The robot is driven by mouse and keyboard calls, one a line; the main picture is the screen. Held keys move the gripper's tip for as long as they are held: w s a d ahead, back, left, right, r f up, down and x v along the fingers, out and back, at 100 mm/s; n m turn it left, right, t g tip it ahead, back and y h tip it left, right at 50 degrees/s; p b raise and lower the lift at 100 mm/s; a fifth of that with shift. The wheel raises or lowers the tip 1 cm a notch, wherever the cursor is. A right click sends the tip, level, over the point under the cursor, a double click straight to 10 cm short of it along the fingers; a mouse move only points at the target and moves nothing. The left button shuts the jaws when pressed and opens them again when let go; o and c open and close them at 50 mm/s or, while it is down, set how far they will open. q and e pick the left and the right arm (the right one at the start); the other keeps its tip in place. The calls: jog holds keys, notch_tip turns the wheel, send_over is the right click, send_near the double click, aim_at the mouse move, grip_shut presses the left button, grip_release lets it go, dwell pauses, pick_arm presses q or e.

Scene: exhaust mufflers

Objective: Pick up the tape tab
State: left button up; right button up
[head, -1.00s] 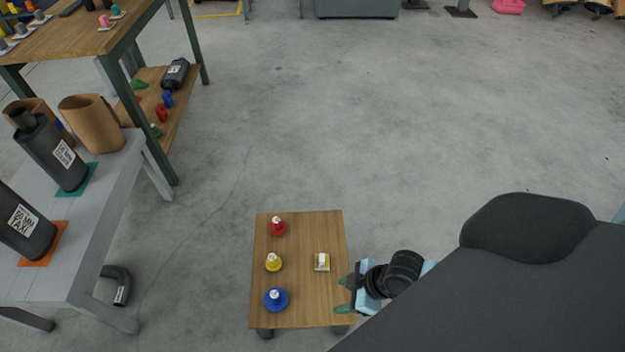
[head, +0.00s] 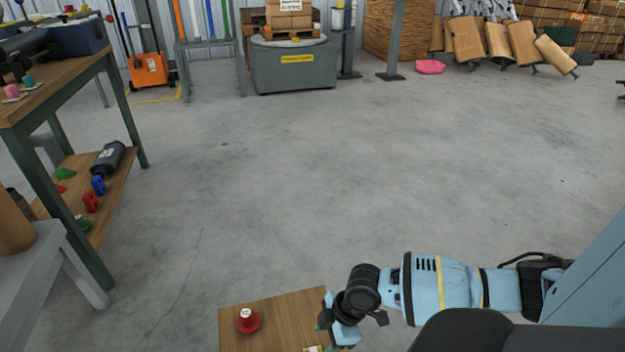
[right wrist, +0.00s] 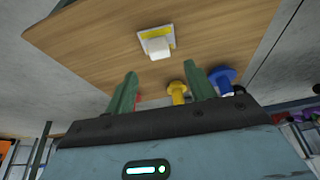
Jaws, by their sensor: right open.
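The tape tab, a white piece on a yellow-and-grey base, lies on the small wooden table (head: 275,325). In the head view the tape tab (head: 313,349) is cut by the bottom edge. In the right wrist view the tape tab (right wrist: 157,44) shows whole, beyond the green fingertips and roughly centred between them. My right gripper (head: 322,322) is at the table's right side, its fingers partly hidden in the head view. In the right wrist view the right gripper (right wrist: 160,88) is open and empty, apart from the tape tab. My left gripper is not in view.
A red knobbed piece (head: 247,321) stands on the small table. A yellow piece (right wrist: 177,92) and a blue piece (right wrist: 222,78) show past the fingers. A grey bench (head: 40,285) and a tall shelved table (head: 60,85) stand at left. The floor beyond is clear.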

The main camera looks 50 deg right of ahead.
aim_at(316, 351)
jog(key=shift+b+x, duration=0.4)
jog(key=shift+x, duration=0.65)
jog(key=shift+f, duration=0.15)
jog(key=b+x, duration=0.3)
jog(key=x, duration=0.1)
jog(key=shift+f, duration=0.25)
jog(key=shift+w+a+f, duration=0.1)
jog(key=shift+f, duration=0.3)
jog(key=shift+r, duration=0.1)
jog(key=c, duration=1)
jog(key=shift+c, duration=0.2)
